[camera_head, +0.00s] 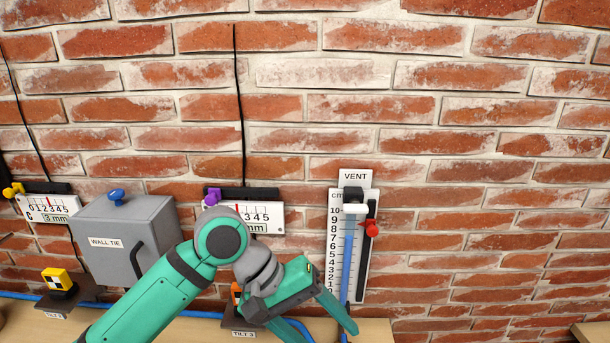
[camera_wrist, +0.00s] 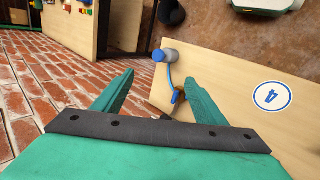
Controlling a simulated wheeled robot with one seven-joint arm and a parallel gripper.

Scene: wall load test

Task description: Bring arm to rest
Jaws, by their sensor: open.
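My gripper (camera_head: 320,325) is at the end of my green arm, low in the middle of the head view. Its two green fingers are spread and point down and to the right, above or in front of the wooden bench. In the wrist view my gripper (camera_wrist: 160,76) has its fingers wide apart with nothing held. A grey cylinder with a blue cap (camera_wrist: 166,56) and a thin blue hose show beyond the fingertips. They look apart from the fingers, though depth is hard to judge.
A grey WALL TIE box (camera_head: 125,240) stands left of my arm. The VENT gauge (camera_head: 335,240), with its red knob (camera_head: 372,229), is on the brick wall just right of my gripper. My arm partly hides a scale (camera_head: 265,217). Brick wall farther right is clear.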

